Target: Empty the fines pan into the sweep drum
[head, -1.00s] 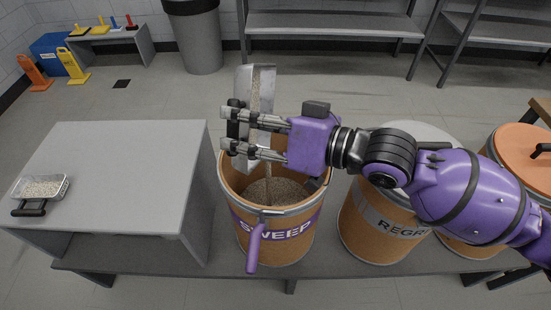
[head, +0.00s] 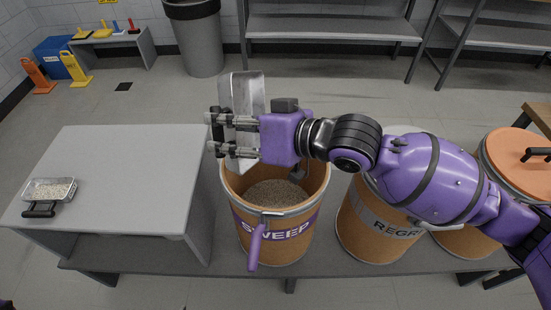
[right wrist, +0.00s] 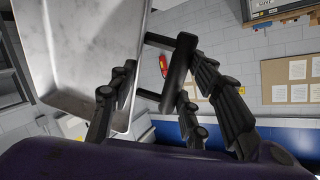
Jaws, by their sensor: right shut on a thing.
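My right gripper (head: 217,134) is shut on the black handle of a metal pan (head: 240,92). The pan is steeply tipped above the left back rim of the sweep drum (head: 290,248). No pellets show falling from it. In the right wrist view the pan's inside (right wrist: 80,50) looks bare, and its handle (right wrist: 180,72) is between my fingers. The sweep drum is open, with grey-beige pellets (head: 275,192) inside. A second metal pan (head: 62,184) with pellets sits on the grey table at left. My left gripper is not in view.
The grey table (head: 130,160) stands left of the sweep drum, mostly bare. A regrind drum (head: 370,238) stands to the right under my right arm. Further right is a drum with an orange lid (head: 520,152). A grey bin (head: 195,40) stands behind on open floor.

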